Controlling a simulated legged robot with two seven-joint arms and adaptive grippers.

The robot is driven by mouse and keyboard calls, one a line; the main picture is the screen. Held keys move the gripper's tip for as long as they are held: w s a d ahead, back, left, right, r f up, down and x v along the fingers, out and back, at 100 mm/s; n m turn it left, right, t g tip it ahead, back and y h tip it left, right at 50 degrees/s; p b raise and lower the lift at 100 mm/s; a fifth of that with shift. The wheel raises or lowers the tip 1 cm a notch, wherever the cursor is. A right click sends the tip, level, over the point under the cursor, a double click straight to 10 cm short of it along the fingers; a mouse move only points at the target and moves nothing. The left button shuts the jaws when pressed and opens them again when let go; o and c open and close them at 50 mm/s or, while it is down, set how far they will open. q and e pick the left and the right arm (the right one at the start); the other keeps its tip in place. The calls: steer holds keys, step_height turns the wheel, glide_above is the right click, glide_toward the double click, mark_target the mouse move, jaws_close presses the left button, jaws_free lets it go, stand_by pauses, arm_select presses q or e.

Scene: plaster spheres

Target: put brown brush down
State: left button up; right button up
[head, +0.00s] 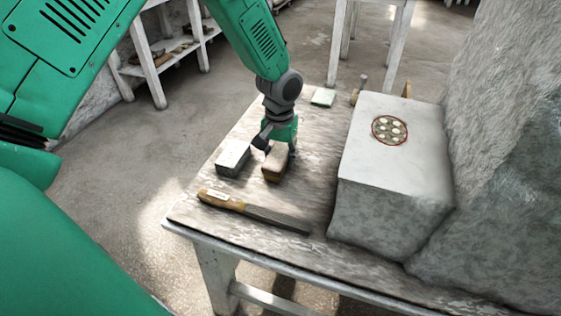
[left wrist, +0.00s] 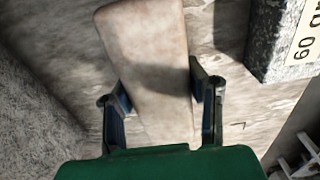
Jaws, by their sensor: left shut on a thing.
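The brown brush (head: 274,168) looks like a plain tan-brown block and is at the middle of the wooden table (head: 210,203). My left gripper (head: 277,143) is above it with its fingers around it. In the left wrist view the brush (left wrist: 148,50) lies between the two dark fingers of the left gripper (left wrist: 163,90), which are shut on its sides. The brush is at or very near the table top; I cannot tell whether it touches. My right gripper is not in view.
A grey block (head: 233,158) is close left of the brush. A wooden-handled rasp (head: 255,211) lies in front.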

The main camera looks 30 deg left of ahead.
mark_target(281, 151)
arm_select(q)
steer(key=shift+f, duration=0.5)
steer(key=shift+r, duration=0.1)
steer(key=shift+c, duration=0.6)
steer(key=shift+d, duration=0.15)
steer(key=o, duration=1.4)
steer(key=shift+c, duration=0.2)
steer(key=shift+r, duration=0.2)
step_height(281, 151, up, 12)
steer(key=p, duration=0.4)
steer(key=shift+f, duration=0.1)
